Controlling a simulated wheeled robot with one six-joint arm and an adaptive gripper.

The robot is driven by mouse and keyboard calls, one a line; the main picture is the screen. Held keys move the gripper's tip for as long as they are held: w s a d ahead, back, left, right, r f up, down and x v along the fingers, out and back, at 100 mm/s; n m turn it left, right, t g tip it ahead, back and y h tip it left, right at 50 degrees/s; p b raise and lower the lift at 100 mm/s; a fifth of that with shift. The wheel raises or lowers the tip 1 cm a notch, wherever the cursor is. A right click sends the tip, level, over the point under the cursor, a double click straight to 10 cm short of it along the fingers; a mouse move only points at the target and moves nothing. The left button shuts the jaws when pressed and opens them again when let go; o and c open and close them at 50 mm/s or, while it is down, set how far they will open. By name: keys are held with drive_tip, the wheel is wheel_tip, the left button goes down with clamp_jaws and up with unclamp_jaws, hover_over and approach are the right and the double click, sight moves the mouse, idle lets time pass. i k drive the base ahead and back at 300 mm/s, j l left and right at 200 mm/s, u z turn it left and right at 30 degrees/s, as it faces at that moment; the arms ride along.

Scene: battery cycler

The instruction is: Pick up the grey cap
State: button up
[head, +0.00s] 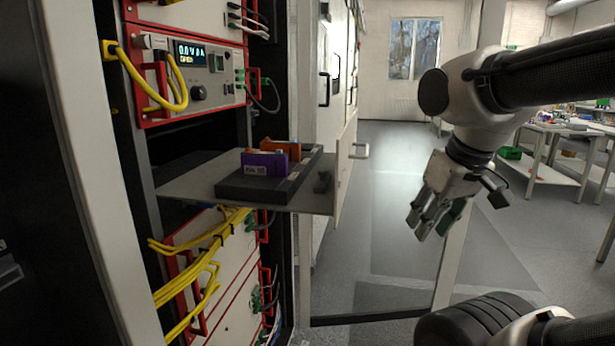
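A small dark grey piece (322,182), which looks like the grey cap, lies on the right part of the pull-out shelf (190,185), beside a black base. Its exact shape is too small to tell. My gripper (432,228) hangs in the air to the right of the shelf, pointing down, well apart from the grey piece. Its fingers look spread with nothing between them. Greenish pads show on them.
A purple holder (264,164) and an orange holder (281,147) sit on black bases on the shelf. Yellow cables (200,275) hang below it. Open floor lies beneath my gripper.

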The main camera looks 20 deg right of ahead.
sight(324, 179)
drive_tip(key=k+j, duration=0.7)
drive_tip(key=k, duration=0.1)
